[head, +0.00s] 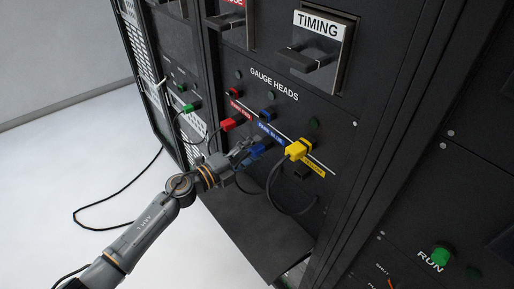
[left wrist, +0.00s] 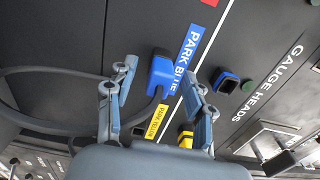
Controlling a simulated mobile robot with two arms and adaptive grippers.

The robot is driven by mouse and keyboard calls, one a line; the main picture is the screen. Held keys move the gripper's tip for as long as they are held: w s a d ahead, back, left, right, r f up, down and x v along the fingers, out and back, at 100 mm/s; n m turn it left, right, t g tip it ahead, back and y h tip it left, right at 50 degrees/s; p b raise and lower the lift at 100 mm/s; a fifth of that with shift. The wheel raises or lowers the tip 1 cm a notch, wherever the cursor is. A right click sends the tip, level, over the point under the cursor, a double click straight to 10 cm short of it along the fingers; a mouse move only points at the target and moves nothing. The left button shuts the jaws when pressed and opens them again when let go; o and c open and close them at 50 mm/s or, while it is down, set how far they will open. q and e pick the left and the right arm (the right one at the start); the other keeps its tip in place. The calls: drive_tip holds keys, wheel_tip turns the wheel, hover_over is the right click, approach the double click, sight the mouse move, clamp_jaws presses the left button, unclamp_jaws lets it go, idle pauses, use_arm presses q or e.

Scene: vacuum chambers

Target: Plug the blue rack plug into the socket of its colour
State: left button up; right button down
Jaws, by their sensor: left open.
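The blue plug (head: 258,151) sits at the PARK BLUE label on the black GAUGE HEADS panel. In the left wrist view the blue plug (left wrist: 161,73) lies between and slightly beyond my fingertips, its dark cable bending away to the left. The blue-rimmed socket (head: 267,115) is above the plug in the head view, and the left wrist view shows this socket (left wrist: 228,82) right of the label, apparently empty. My left gripper (head: 247,148) is open at the plug; in the left wrist view the gripper (left wrist: 165,90) has a finger on either side. The right gripper is not in view.
A yellow plug (head: 298,150) with a looping cable is close on the right. A red plug (head: 233,122) is to the upper left, and a green plug (head: 188,107) farther left. A TIMING switch (head: 310,58) juts out above. A dark shelf (head: 240,225) extends below.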

sight(250, 152)
use_arm(q)
drive_tip(key=shift+c, duration=0.2)
clamp_jaws()
drive_tip(key=shift+a, duration=0.1)
drive_tip(key=shift+p+v, duration=0.5)
drive_tip(key=shift+v, duration=2.45)
drive_tip(key=shift+r, duration=0.15)
